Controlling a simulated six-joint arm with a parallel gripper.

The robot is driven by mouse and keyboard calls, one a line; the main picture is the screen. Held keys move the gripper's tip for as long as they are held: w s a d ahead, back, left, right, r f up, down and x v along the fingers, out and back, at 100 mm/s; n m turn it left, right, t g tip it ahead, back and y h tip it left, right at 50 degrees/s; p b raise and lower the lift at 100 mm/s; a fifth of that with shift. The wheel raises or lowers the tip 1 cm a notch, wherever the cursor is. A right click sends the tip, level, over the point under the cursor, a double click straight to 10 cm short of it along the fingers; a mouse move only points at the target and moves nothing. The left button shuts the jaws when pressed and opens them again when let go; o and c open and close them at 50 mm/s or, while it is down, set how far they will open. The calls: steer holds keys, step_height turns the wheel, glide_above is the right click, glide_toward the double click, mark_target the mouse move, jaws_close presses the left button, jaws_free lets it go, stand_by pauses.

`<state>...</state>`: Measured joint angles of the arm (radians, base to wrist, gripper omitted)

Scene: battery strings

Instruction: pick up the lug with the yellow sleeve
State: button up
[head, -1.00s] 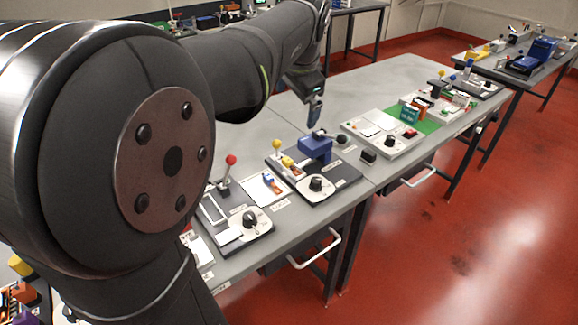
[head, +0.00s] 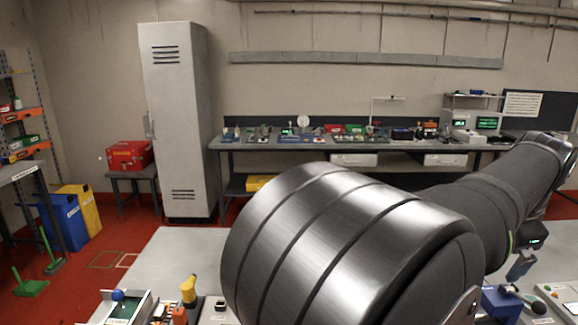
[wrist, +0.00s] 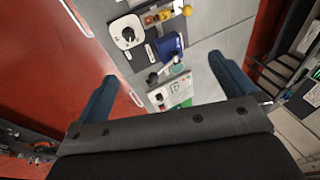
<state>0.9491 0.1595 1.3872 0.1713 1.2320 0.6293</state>
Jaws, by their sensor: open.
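I cannot make out the lug with the yellow sleeve for certain in either current view. In the wrist view a small yellow and orange patch (wrist: 160,15) lies on a panel near the top, too small to tell what it is. My gripper (wrist: 163,68) is open and empty there, its two blue fingers wide apart above the bench. A blue fixture (wrist: 170,46) shows between and beyond the fingers. In the head view my gripper (head: 521,265) hangs at the far right, above another part of the blue fixture (head: 502,303).
A panel with a black knob (wrist: 128,35) is near the wrist view's top. A grey cabinet (head: 180,120) and a back bench (head: 225,143) are farther off.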

steer(key=c, duration=1.1)
steer(key=w+d+f+m+g+y, duration=0.1)
steer(key=w+d+f+m+g, duration=0.1)
steer(key=w+d+f+m, duration=0.5)
steer(key=w+d+f+m+g+y, duration=0.15)
steer(key=w+f+m, duration=0.35)
steer(key=m, duration=0.6)
steer(key=shift+g, duration=0.25)
steer(key=f, duration=0.7)
steer(key=a+f, duration=0.1)
steer(key=f, duration=0.3)
steer(key=shift+w, duration=0.4)
steer(key=shift+a+f, duration=0.15)
steer(key=shift+f, duration=1.2)
steer(key=shift+a+f, duration=0.15)
steer(key=shift+f, duration=1.15)
